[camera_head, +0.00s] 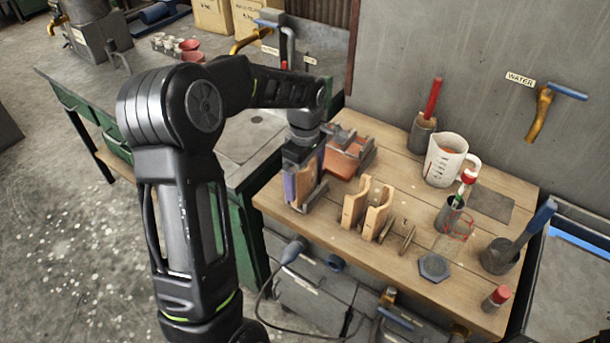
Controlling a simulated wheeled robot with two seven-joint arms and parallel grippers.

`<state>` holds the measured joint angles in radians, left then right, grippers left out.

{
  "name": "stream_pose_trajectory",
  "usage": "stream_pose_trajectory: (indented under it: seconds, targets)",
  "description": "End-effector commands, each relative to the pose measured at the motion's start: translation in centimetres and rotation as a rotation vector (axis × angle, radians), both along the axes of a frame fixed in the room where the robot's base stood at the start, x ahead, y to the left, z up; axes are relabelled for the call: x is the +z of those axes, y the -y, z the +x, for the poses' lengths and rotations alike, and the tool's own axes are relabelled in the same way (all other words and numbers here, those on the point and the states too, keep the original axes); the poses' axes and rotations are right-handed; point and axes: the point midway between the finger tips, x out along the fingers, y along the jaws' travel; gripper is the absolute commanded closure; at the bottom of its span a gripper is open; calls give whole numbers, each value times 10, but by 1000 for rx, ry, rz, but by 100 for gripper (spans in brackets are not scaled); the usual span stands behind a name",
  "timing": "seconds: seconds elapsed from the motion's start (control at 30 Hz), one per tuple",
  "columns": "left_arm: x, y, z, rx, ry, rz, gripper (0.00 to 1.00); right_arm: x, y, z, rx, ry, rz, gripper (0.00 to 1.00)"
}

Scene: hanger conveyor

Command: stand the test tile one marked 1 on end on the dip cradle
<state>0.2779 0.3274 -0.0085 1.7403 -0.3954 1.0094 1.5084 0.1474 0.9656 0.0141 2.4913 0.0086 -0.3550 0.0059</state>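My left gripper (304,182) reaches down at the left end of the wooden bench, with its fingers at an upright tan and purple slab (290,188). Whether the fingers close on this slab or only stand beside it I cannot tell. No mark 1 can be read on any piece. A pair of upright notched wooden supports (378,218), which look like the dip cradle, stands just right of the gripper, apart from it. A terracotta piece (342,162) sits in a grey holder behind the gripper, partly hidden by it. My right gripper is not in view.
A white measuring jug (446,160), a pot with a red-handled tool (422,133), a grey cup (450,213), a dark hexagonal piece (434,267) and a dark pot (500,256) stand to the right. Small metal strips (407,240) lie beside the supports. The bench's front left strip is bare.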

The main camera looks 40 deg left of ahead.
Motion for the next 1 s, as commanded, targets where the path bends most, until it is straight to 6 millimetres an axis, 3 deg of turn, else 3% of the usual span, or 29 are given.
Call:
stream_pose_trajectory:
  seconds: [0.47, 0.8, 1.0]
  targets:
    - [9, 0, 1, 0, 4, 1, 0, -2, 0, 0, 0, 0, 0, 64]
    - [61, 0, 1, 0, 5, 1, 0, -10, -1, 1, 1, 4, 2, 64]
    - [78, 0, 0, 0, 2, 0, 0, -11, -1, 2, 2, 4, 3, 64]
